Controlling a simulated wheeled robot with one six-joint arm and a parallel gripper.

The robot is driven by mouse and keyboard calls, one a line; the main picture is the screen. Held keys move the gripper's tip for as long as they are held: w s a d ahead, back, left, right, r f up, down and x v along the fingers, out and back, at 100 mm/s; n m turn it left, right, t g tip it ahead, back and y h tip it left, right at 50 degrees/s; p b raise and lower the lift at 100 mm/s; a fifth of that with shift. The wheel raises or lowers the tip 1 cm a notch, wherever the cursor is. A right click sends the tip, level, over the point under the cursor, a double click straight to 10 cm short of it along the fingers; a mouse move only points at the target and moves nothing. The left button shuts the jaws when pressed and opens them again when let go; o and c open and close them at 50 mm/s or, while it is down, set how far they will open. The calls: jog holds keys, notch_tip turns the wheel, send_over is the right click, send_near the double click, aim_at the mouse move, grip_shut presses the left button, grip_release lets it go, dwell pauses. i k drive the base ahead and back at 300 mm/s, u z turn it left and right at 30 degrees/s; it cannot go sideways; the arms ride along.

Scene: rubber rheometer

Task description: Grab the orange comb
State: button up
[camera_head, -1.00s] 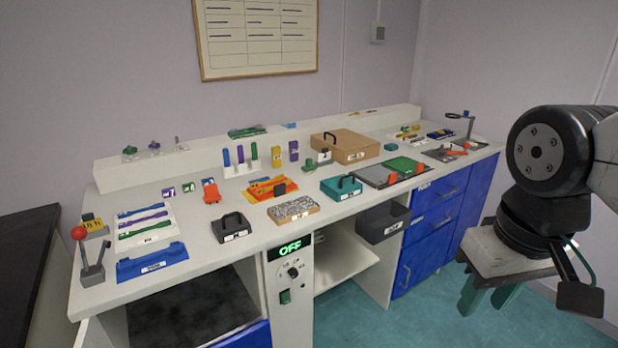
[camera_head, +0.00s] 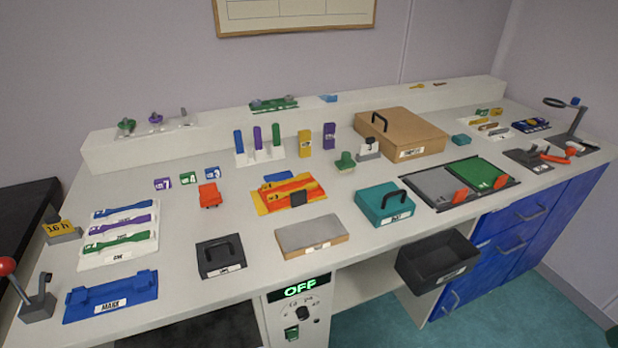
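No piece is clearly recognisable as a comb at this size. A small orange-red object (camera_head: 209,196) stands on the bench left of centre. To its right lies an orange and yellow tray-like piece (camera_head: 270,205) with wavy orange strips and a dark block on it. Small orange-red pieces sit at the grey plate (camera_head: 432,186) and the green plate (camera_head: 484,172) on the right. An orange-red handled item (camera_head: 556,156) lies at the far right. My gripper is not in view.
A black handled block (camera_head: 220,257), a grey-topped box (camera_head: 312,236) and a teal case (camera_head: 384,205) stand along the front. A blue MARK holder (camera_head: 110,297) and a red-knobbed lever (camera_head: 8,267) are at left. A dark bin (camera_head: 437,262) hangs below the bench edge.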

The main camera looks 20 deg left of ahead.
aim_at(297, 198)
jog(key=u, duration=0.2)
jog(key=i, duration=0.85)
jog(key=u, duration=0.35)
